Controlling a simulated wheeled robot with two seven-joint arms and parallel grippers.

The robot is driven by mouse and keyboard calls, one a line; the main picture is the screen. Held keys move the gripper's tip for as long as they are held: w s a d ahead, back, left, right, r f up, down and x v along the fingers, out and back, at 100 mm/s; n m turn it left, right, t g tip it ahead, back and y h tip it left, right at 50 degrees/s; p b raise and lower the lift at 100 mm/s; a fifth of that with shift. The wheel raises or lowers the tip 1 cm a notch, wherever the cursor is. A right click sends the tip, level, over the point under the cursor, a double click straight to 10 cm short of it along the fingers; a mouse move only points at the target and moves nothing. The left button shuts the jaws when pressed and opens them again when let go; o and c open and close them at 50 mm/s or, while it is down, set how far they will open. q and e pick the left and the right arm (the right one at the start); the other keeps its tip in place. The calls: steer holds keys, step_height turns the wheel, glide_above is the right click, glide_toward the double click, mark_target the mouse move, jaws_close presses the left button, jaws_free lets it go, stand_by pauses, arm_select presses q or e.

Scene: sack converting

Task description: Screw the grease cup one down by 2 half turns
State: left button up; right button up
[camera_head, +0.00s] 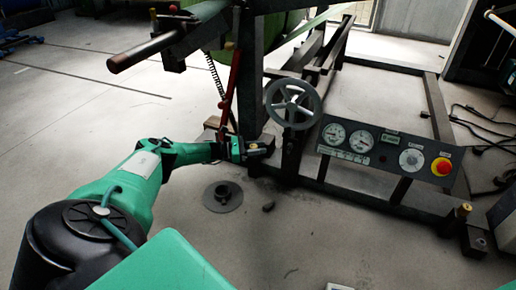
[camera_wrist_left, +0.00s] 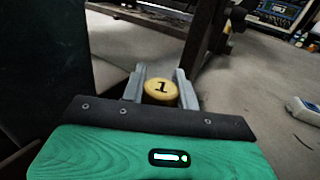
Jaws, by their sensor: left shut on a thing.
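The grease cup one is a round brass-yellow cap (camera_wrist_left: 161,90) marked with a black "1" in the left wrist view. My left gripper (camera_wrist_left: 160,88) is shut on it, with one grey finger on each side of the cap. In the head view my left gripper (camera_head: 262,147) reaches the foot of the dark machine post, and the cup is hidden there by the gripper. The cup's lower part and its seat are hidden too. My right gripper is not in view.
A grey handwheel (camera_head: 293,104) and a gauge panel (camera_head: 385,152) with a red stop button (camera_head: 441,167) stand right of the gripper. A red lever (camera_head: 231,88) rises close above it. A dark round base (camera_head: 223,196) lies on the floor in front. Open floor lies left.

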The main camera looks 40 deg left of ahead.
arm_select(q)
steer(key=shift+r, duration=0.1)
steer(key=o, duration=1)
steer(key=p+v, duration=0.1)
steer(key=v, duration=1.2)
steer(key=shift+s+a+p, duration=0.25)
steer(key=shift+p, duration=0.15)
